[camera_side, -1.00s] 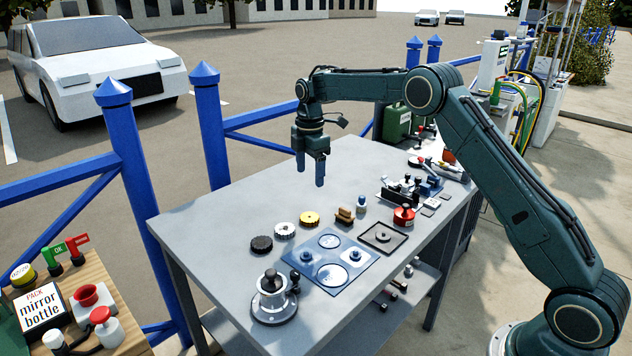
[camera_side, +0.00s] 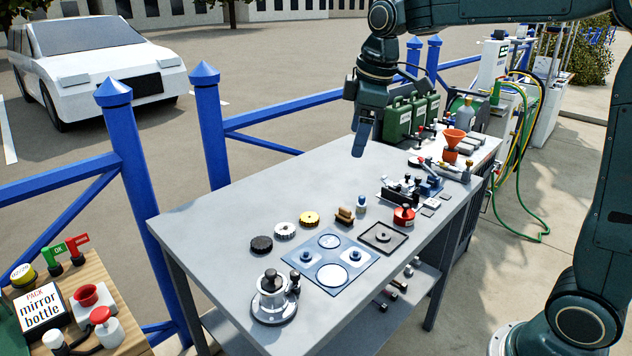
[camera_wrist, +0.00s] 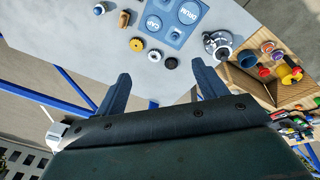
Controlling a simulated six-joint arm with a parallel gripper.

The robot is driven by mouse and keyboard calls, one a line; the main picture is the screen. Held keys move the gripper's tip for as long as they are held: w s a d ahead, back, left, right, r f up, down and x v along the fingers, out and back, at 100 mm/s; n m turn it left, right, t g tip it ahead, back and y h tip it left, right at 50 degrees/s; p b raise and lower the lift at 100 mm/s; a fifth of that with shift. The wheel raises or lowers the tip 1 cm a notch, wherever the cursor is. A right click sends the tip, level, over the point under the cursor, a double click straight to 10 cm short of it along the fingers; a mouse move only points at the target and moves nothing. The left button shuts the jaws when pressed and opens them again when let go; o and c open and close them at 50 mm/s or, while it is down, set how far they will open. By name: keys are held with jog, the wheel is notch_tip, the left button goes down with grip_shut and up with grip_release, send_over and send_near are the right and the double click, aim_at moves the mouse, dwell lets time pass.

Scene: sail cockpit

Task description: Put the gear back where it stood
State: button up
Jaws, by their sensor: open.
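Three gears lie in a row on the grey table (camera_side: 215,225): a black gear (camera_side: 261,244), a white gear (camera_side: 285,230) and a yellow gear (camera_side: 309,218). The wrist view also shows the yellow gear (camera_wrist: 137,44), the white gear (camera_wrist: 153,58) and the black gear (camera_wrist: 170,63) beyond my fingers. My gripper (camera_side: 359,150) is open and empty, high above the far part of the table. A blue mat (camera_side: 330,262) with labelled round spots lies beside the gears. A black square tray (camera_side: 383,237) with a small post lies to its right.
A metal fixture (camera_side: 273,300) stands at the near table corner. A wooden piece (camera_side: 345,215), a blue-white bottle (camera_side: 361,204) and a red can (camera_side: 404,216) stand past the mat. Green canisters (camera_side: 398,118) and an orange funnel (camera_side: 453,137) are at the far end. The table's left part is clear.

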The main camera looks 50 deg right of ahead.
jog(key=s+a+f+m+t, duration=0.1)
jog(key=s+m, duration=0.3)
jog(key=s, duration=0.8)
jog(key=s+a+f+m+t, duration=0.1)
jog(key=s+a+f+m, duration=0.1)
jog(key=s, duration=1)
jog(key=shift+f+m+t, duration=0.4)
jog(key=shift+f+m, duration=0.1)
jog(key=shift+m, duration=0.5)
